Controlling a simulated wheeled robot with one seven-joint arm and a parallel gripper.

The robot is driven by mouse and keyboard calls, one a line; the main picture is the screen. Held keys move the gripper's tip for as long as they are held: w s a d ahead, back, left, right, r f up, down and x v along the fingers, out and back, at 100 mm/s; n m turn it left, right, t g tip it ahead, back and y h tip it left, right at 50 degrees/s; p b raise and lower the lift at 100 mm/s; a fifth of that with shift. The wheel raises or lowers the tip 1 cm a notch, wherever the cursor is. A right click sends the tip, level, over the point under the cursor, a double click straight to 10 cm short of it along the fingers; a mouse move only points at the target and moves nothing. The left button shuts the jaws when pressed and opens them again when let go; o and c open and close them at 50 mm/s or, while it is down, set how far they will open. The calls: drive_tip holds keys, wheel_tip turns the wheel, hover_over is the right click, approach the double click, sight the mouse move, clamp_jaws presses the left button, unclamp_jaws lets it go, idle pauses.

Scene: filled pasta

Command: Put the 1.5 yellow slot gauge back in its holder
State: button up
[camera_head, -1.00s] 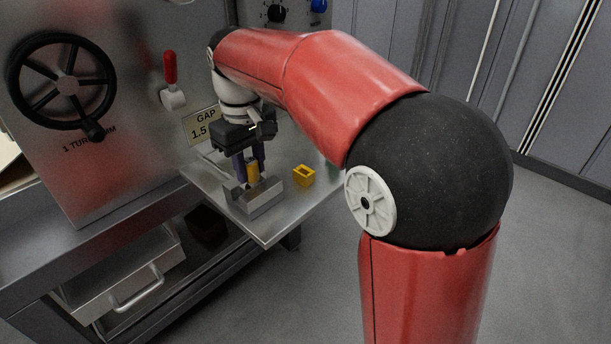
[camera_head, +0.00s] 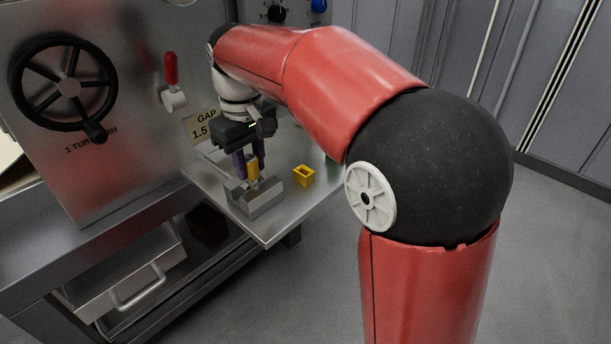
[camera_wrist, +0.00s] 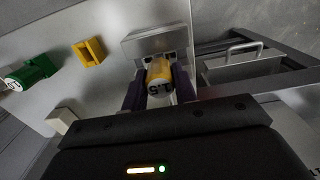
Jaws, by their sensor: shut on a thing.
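The yellow slot gauge (camera_head: 252,169) is upright between the purple fingers of my gripper (camera_head: 250,166), which is shut on it. In the wrist view its end marked 1.5 (camera_wrist: 159,78) faces the camera between the fingertips (camera_wrist: 158,90). The grey metal holder (camera_head: 262,199) stands on the steel shelf, and in the wrist view the holder (camera_wrist: 150,42) lies just beyond the gauge. The gauge's lower end is at the holder's slot area. I cannot tell how deep it sits, as the holder wall hides it.
A hollow yellow block (camera_head: 304,176) stands on the steel shelf (camera_head: 270,233), right of the holder. A green piece (camera_wrist: 36,70) lies farther left in the wrist view. The GAP 1.5 sign (camera_head: 203,124) and machine panel stand close behind my gripper. An open drawer (camera_head: 125,275) is below.

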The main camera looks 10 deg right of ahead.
drive_tip(key=shift+r+p, duration=2.3)
drive_tip(key=shift+r, duration=0.25)
